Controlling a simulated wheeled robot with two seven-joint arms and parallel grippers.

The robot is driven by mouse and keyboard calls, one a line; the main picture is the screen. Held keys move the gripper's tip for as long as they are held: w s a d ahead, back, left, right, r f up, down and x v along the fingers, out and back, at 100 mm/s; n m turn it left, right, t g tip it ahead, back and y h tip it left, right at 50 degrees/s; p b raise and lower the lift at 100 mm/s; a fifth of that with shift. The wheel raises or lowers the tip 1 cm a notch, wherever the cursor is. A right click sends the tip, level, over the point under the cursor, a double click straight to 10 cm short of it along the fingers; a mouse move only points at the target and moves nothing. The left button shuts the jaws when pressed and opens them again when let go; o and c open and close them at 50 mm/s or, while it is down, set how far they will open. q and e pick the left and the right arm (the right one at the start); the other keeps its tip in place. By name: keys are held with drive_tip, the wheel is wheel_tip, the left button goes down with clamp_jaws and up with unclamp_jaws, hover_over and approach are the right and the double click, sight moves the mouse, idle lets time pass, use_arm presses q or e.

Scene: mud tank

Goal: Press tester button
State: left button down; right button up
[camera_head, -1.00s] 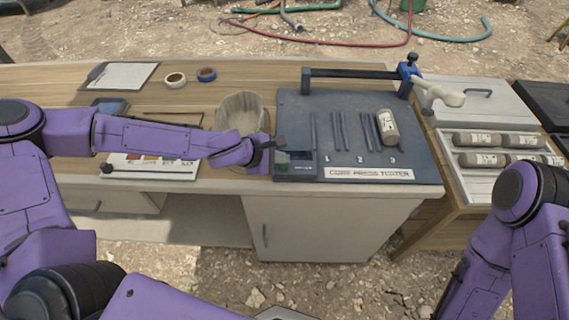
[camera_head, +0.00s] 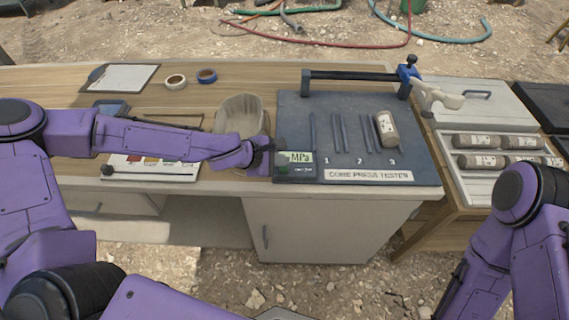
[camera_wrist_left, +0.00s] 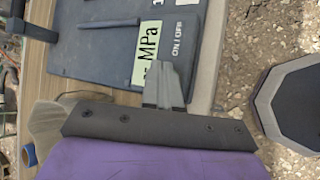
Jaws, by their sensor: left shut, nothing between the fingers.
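The core press tester (camera_head: 430,165) is a dark slab on the bench with numbered slots and a name label. Its small panel at the front left has a lit pale-green display (camera_head: 301,157) reading MPa. A small greenish button (camera_head: 283,169) sits at the panel's left. My left gripper (camera_head: 280,145) is shut and empty over the panel's left edge. In the left wrist view its fingertips (camera_wrist_left: 165,84) are close to the display (camera_wrist_left: 147,50) and the ON/OFF label (camera_wrist_left: 178,38); the button is hidden there, and contact is unclear. My right gripper is out of view.
A labelled core (camera_head: 387,129) lies on the tester near slot 3. A blue clamp with a pale handle (camera_head: 440,97) stands at its back right. A cloth-like container (camera_head: 240,116) is close behind my left wrist. A core tray (camera_head: 480,183) is at right.

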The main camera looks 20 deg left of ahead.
sight(281, 169)
use_arm(q)
wheel_tip(281, 169, up, 6)
drive_tip(key=p, duration=0.6)
drive_tip(key=shift+r, duration=0.1)
